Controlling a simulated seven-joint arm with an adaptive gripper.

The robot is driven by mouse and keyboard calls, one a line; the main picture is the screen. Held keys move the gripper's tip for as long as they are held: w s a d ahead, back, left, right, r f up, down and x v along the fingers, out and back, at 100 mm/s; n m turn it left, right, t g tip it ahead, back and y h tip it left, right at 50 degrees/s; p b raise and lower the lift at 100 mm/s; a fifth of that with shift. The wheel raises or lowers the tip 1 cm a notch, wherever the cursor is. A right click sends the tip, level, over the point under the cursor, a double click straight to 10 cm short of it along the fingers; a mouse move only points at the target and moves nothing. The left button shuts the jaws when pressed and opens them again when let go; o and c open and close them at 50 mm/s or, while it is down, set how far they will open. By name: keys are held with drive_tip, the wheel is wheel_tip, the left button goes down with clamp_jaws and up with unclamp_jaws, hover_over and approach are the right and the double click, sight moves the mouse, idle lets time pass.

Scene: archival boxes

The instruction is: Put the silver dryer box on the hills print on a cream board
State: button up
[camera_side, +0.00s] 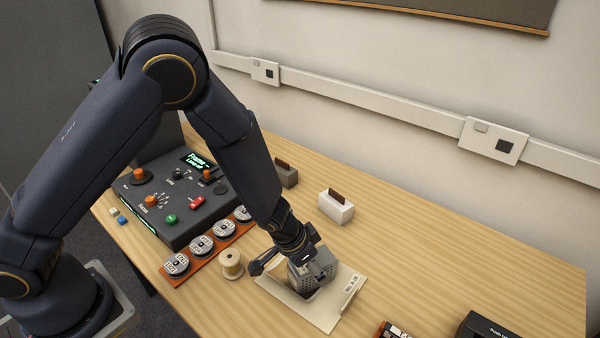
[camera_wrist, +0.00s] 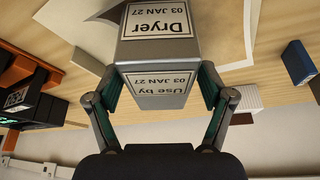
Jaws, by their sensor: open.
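The silver dryer box (camera_side: 320,268) is a small grey metal box with a perforated side. In the wrist view the box (camera_wrist: 157,50) shows labels reading "Dryer" and "Use by 03 JAN 27". In the side view it stands at the cream board (camera_side: 322,318), over its back part; whether it rests flat there is not clear. The board also shows behind the box in the wrist view (camera_wrist: 80,37). The hills print is mostly hidden by box and gripper. My gripper (camera_wrist: 160,92) is open, with one finger on each side of the box. It also shows in the side view (camera_side: 288,262).
A cream spool (camera_side: 231,265) stands close to the board's left. Beyond it are an orange rack (camera_side: 188,266) of reels and a dark control console (camera_side: 185,215). A white block holder (camera_side: 336,206) stands behind. Dark boxes (camera_side: 485,327) sit at front right.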

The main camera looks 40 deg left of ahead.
drive_tip(key=v, duration=1.1)
drive_tip(key=shift+s+r, duration=0.2)
drive_tip(key=shift+r, duration=0.15)
drive_tip(key=s+a+r+n+t+y, duration=0.2)
drive_tip(key=s+a+r+n+y, duration=0.1)
drive_tip(key=a+r, duration=1)
drive_tip(key=s+a+r, duration=0.1)
drive_tip(key=s+r, duration=0.2)
drive_tip(key=s, duration=0.3)
drive_tip(key=s+a+r+n+h, duration=0.1)
drive_tip(key=s+a+r, duration=0.1)
drive_tip(key=s, duration=0.4)
drive_tip(key=shift+a+r, duration=0.15)
drive_tip(key=shift+r, duration=0.45)
